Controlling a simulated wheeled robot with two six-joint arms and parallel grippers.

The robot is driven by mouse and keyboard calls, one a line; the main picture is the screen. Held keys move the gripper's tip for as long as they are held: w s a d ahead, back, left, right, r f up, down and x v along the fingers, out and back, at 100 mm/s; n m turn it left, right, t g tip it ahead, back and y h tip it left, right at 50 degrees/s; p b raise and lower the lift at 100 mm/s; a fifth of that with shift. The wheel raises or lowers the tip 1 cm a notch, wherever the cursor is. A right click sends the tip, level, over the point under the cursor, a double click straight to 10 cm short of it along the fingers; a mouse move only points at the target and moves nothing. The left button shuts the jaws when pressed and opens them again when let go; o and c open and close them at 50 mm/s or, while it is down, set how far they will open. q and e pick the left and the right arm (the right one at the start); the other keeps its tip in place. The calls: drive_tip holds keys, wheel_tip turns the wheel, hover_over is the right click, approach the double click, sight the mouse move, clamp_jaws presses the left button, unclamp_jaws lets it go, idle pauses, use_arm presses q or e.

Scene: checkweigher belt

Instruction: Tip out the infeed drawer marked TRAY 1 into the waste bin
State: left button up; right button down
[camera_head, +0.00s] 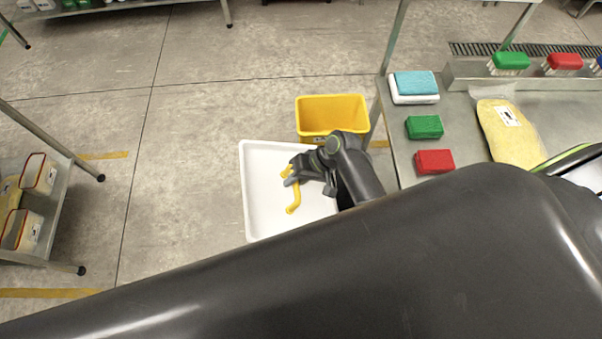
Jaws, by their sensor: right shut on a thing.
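A white, shallow tray-like thing with a raised rim (252,190) is in the middle of the head view. No TRAY 1 marking can be read on it. A bent yellow piece, looking like a handle (294,203), shows against its white face. My right gripper (290,176) is shut on this yellow piece, in front of the white tray. A yellow open-topped bin (331,103) stands on the floor just behind the gripper; its inside looks empty where it shows. The tray's lower right part is hidden by my dark arm. My left gripper is not in view.
A metal table (459,127) at the right holds a green brush (424,127), a red brush (434,161), blue and white pads (414,86) and a yellow bag (509,133). A shelf with tubs (39,174) stands at the left. Floor between is clear.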

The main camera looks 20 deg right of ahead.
sight(284, 190)
drive_tip(key=shift+w+a+f+h+p, duration=0.1)
drive_tip(key=shift+a+f+h+p, duration=0.2)
drive_tip(key=shift+a+h+p, duration=0.25)
drive_tip(key=shift+w+a+f+h+p, duration=0.1)
drive_tip(key=shift+a+f+h+p, duration=0.2)
drive_tip(key=shift+h+p, duration=0.3)
drive_tip(key=shift+w+a+f+g+h, duration=0.1)
drive_tip(key=shift+a+f+g+h, duration=0.15)
drive_tip(key=shift+f+h, duration=0.25)
drive_tip(key=shift+a+f+g+h, duration=0.15)
drive_tip(key=shift+a+f+h, duration=0.1)
drive_tip(key=shift+h, duration=0.4)
drive_tip(key=shift+d, duration=0.2)
drive_tip(key=shift+d+r+y, duration=0.25)
drive_tip(key=shift+y, duration=0.35)
drive_tip(key=shift+s+d+r+y+b, duration=0.2)
drive_tip(key=shift+d+r+y+b, duration=0.2)
drive_tip(key=shift+y+b, duration=0.25)
drive_tip(key=shift+s+d+r+t+y+b, duration=0.1)
drive_tip(key=shift+d+r+t+y+b, duration=0.15)
drive_tip(key=shift+d+r+y+b, duration=0.4)
drive_tip(key=shift+s+d+r+t+y+b, duration=0.1)
drive_tip(key=shift+d+r+t+y+b, duration=0.15)
drive_tip(key=shift+y+b, duration=0.65)
drive_tip(key=shift+s+d+r+y+b, duration=0.1)
drive_tip(key=shift+d+r+y+b, duration=0.3)
drive_tip(key=shift+d+y, duration=0.5)
